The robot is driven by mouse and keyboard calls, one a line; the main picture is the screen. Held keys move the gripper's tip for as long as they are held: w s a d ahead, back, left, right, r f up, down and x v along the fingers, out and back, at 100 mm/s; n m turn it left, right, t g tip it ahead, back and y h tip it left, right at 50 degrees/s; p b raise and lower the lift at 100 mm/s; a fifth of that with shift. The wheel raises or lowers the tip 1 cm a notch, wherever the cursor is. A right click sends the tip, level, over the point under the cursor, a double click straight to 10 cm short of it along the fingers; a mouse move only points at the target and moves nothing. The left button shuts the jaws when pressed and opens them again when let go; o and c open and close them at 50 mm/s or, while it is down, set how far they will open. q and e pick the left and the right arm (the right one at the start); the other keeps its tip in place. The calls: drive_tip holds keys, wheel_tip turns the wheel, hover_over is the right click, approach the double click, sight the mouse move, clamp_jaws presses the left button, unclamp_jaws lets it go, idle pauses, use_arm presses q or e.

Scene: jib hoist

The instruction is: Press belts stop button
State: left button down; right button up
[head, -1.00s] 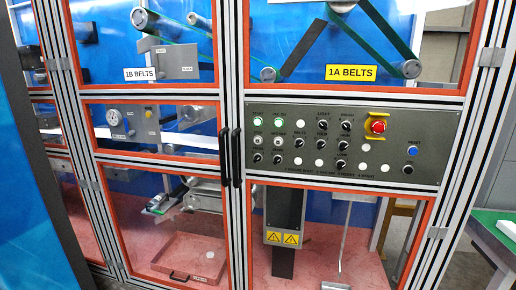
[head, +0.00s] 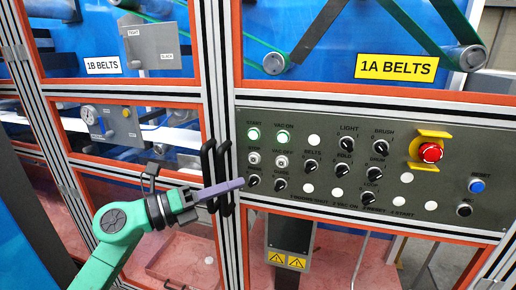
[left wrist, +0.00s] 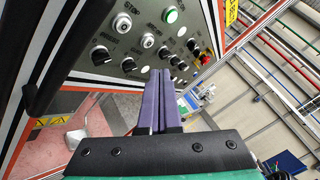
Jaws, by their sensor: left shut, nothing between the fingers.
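The grey control panel (head: 380,140) carries a pale button marked STOP (head: 254,160) at its left end, below the green-lit START button (head: 253,134). The pale STOP button also shows in the left wrist view (left wrist: 122,22), left of the fingers. My left gripper (head: 241,184) has purple fingers shut with nothing between them. In the head view its tips appear just left of the lower-left knob (head: 253,184), lower than the STOP button. In the left wrist view the fingers (left wrist: 160,72) point toward the panel; I cannot tell whether they touch it. My right gripper is not in view.
Two black door handles (head: 216,175) stand out beside the panel's left end, close to my left gripper. The VAC OFF button (head: 281,162) and several knobs are near. A red emergency button (head: 430,152) with a yellow guard is on the right.

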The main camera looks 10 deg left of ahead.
sight(254, 159)
use_arm(q)
drive_tip(key=w, duration=0.2)
drive_tip(key=w+p, duration=0.1)
drive_tip(key=w, duration=0.4)
drive_tip(key=shift+w+d+r+p, duration=0.2)
drive_tip(key=shift+w+d+p, duration=0.05)
drive_tip(key=shift+w+p, duration=0.1)
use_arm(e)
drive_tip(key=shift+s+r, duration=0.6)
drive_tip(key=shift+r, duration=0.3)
use_arm(q)
drive_tip(key=shift+s, duration=0.1)
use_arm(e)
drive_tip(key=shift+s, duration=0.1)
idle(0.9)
use_arm(q)
drive_tip(key=shift+w, duration=0.45)
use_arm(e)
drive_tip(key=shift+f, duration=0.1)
